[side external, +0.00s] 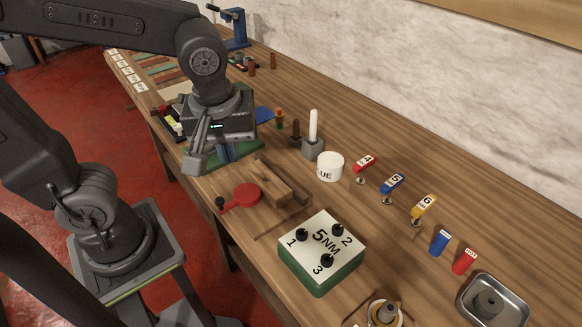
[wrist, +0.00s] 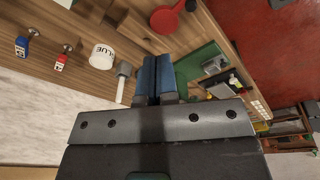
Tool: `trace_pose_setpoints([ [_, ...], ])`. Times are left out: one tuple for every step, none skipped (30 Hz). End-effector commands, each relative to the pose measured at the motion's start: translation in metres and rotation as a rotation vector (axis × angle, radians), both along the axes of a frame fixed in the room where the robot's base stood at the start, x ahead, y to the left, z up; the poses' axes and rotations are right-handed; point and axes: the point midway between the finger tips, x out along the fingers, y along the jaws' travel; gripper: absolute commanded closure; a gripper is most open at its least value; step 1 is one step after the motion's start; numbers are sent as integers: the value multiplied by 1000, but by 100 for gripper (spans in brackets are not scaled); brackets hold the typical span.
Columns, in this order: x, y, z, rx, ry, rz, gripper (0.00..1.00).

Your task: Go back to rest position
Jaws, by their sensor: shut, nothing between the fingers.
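My gripper (side external: 226,152) hangs over the wooden workbench (side external: 462,204), at the bench's left part in the side view, above a green mat. Its blue fingers are together with nothing between them in the wrist view (wrist: 157,68). The fingertips are partly hidden behind the gripper body in the side view, so I cannot tell their exact height above the bench.
Near the gripper are a glue tub (side external: 330,166), a candle-like white stick (side external: 313,126) in a grey holder, a wooden block (side external: 272,182) and a red round paddle (side external: 246,195). A green-and-white 5NM box (side external: 321,250) and a metal tray (side external: 519,315) stand farther right.

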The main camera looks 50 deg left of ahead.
Motion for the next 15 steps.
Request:
trace_pose_setpoints([
  [-2,6,4,-8,-30,-85,100],
  [-3,8,6,-8,-45,-144,100],
  [-5,11,9,-6,-68,-221,100],
  [-6,14,11,-2,-85,-279,100],
  [-7,16,13,3,-105,-336,100],
  [-8,19,15,16,-128,-413,100],
  [-9,22,17,26,-148,-468,100],
  [-10,24,18,39,-166,-523,100],
  [-12,26,20,58,-189,-591,100],
  [-13,28,22,75,-206,-640,100],
  [-14,30,22,90,-220,-685,100],
  [-15,32,24,111,-238,-741,100],
  [-15,33,25,128,-250,-776,100],
  [-16,34,26,142,-258,-811,100],
  [-17,36,27,160,-270,-849,100],
])
